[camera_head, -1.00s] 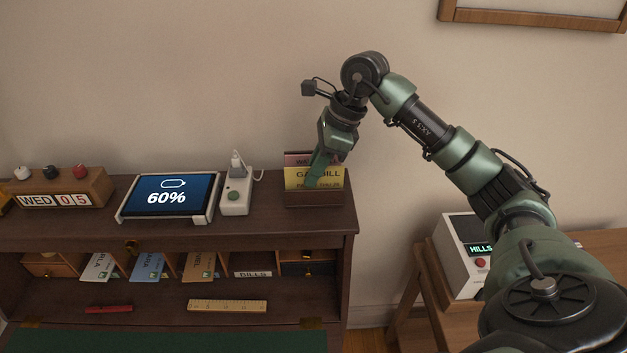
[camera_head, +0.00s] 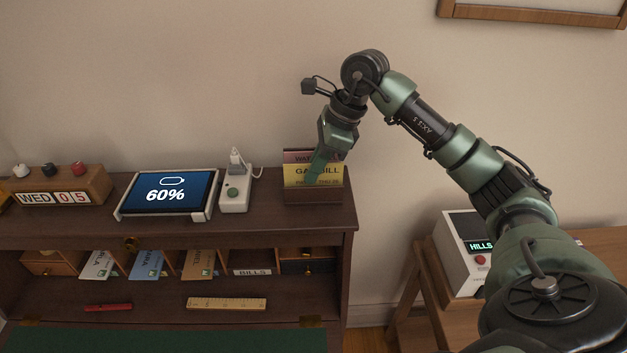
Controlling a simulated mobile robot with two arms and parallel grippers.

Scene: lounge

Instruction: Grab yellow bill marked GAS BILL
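The yellow bill (camera_head: 331,172), marked GAS BILL, stands upright in a dark wooden holder (camera_head: 313,197) at the right end of the desk top. A pinkish bill (camera_head: 296,156), lettered "WA...", stands behind it and shows above its top edge. My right gripper (camera_head: 313,178) points down in front of the yellow bill and covers part of its lettering. The fingers overlap the bill in this view. I cannot tell whether they touch it or are closed on it. My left gripper is not in view.
A white charger block (camera_head: 235,196) with a plug stands left of the holder, beside a tablet (camera_head: 167,194) reading 60%. A date block (camera_head: 56,198) stands farther left. Below are pigeonholes with envelopes and a ruler (camera_head: 227,304). A white device (camera_head: 462,258) stands at right.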

